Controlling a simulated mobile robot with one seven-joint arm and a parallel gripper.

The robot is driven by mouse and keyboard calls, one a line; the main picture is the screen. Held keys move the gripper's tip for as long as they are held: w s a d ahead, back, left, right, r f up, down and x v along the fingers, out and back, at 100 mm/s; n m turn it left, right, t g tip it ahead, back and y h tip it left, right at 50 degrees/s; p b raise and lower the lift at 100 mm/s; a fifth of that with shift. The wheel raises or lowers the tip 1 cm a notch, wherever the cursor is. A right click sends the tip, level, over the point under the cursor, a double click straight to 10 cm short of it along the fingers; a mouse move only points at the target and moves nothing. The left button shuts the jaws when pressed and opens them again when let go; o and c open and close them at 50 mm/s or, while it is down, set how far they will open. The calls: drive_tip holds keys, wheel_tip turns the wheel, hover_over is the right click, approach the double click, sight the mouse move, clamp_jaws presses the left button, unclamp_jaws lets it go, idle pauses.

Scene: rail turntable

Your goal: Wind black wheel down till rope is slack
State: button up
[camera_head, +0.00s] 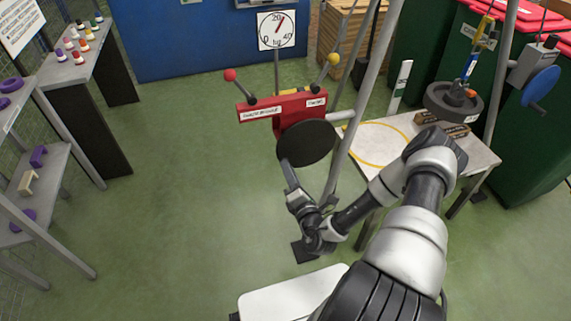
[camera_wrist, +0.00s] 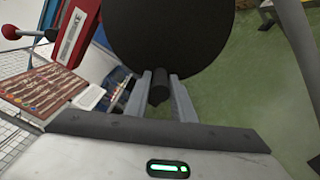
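The black wheel (camera_head: 305,142) is a flat disc on the front of a red winch housing (camera_head: 285,107); it also fills the top of the wrist view (camera_wrist: 165,35). Its dark handle knob (camera_wrist: 159,88) sits between my two fingers at the wheel's lower edge. My gripper (camera_wrist: 160,97) appears closed on this knob, with fingers at both sides. In the head view my gripper (camera_head: 290,175) reaches up to the wheel from below. A dark ring-shaped weight (camera_head: 440,106) hangs or rests over the table at right. Whether its rope is taut cannot be told.
A dial gauge (camera_head: 277,29) stands behind the winch, its red needle right of upright. Red (camera_head: 230,75) and yellow (camera_head: 334,59) lever knobs stick up beside it. A grey slanted post (camera_head: 358,95) is close right. A blue wheel (camera_head: 541,85) is far right. Floor at left is clear.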

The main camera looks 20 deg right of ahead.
clamp_jaws()
drive_tip(key=shift+d+f+n, duration=0.3)
drive_tip(key=shift+f+n, duration=0.1)
drive_tip(key=shift+n, duration=0.25)
drive_tip(key=shift+d+f+n, duration=0.25)
drive_tip(key=shift+f+n, duration=0.15)
drive_tip(key=shift+n, duration=0.25)
drive_tip(key=shift+f, duration=0.1)
drive_tip(key=shift+d+f+n, duration=0.6)
drive_tip(key=shift+d+n, duration=0.1)
drive_tip(key=shift+n, duration=0.4)
drive_tip(key=shift+d+f, duration=0.1)
